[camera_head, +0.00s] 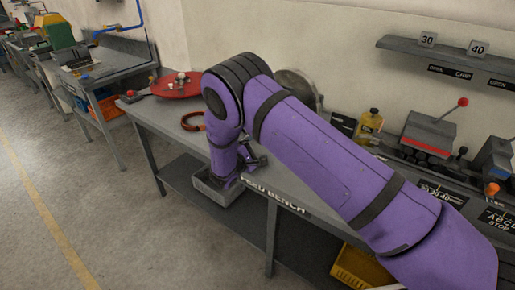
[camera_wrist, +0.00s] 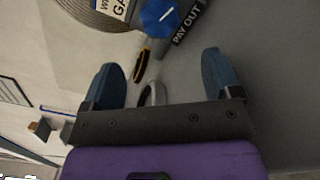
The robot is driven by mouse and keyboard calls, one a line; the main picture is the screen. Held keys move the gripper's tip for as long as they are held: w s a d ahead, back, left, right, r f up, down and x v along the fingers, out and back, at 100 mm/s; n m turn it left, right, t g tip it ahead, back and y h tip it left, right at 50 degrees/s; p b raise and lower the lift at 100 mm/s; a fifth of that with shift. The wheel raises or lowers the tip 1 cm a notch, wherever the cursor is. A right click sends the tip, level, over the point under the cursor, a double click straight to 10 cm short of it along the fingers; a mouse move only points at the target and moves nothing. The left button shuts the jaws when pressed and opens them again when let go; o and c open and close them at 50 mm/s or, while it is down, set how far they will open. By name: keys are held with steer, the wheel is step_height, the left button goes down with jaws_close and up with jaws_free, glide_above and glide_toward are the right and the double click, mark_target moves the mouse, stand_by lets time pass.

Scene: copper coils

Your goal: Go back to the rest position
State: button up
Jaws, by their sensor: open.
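My purple arm reaches across the bench (camera_head: 160,115) in the head view, from the lower right to an elbow near the middle, then bends down. My gripper (camera_wrist: 160,72) shows in the wrist view with two blue-grey fingers wide apart. Nothing is held between them; beyond them are a yellow-and-black tool (camera_wrist: 140,66) and a pale curved piece (camera_wrist: 152,95). In the head view the gripper end is small and partly hidden by my wrist, close to a grey bin (camera_head: 207,191) at the bench's front. I cannot tell whether it touches the bin.
A copper-coloured ring (camera_head: 192,121) and a red disc (camera_head: 177,85) lie on the bench, left of my arm. A yellow bottle (camera_head: 370,122) and a grey machine with a red-knobbed lever (camera_head: 428,133) stand behind my arm. A shelf (camera_head: 440,62) juts from the wall. The left floor is clear.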

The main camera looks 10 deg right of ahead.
steer(key=s+d+r+m+g+y, duration=0.1)
steer(key=s+d+r+m+g, duration=0.35)
steer(key=d+r, duration=0.35)
steer(key=s+d+r+m+g, duration=0.3)
steer(key=s+d+r, duration=0.2)
steer(key=r, duration=0.6)
steer(key=s+d+r+m+g+y, duration=0.1)
steer(key=s+d+r+m+g, duration=0.25)
steer(key=d+r, duration=0.45)
steer(key=s+d+r+m+y, duration=0.25)
steer(key=s+r, duration=0.25)
steer(key=s, duration=0.3)
steer(key=s+d+r+m+y, duration=0.1)
steer(key=s+r+y, duration=0.2)
steer(key=s+r, duration=0.35)
steer(key=s+a+m+t+y, duration=0.1)
steer(key=s+y, duration=0.1)
steer(key=s, duration=0.6)
steer(key=s+a+r+m+t+y, duration=0.1)
steer(key=s+t+y, duration=0.1)
steer(key=s, duration=0.7)
steer(key=shift+y, duration=0.35)
steer(key=shift+s, duration=0.1)
steer(key=shift+c, duration=0.2)
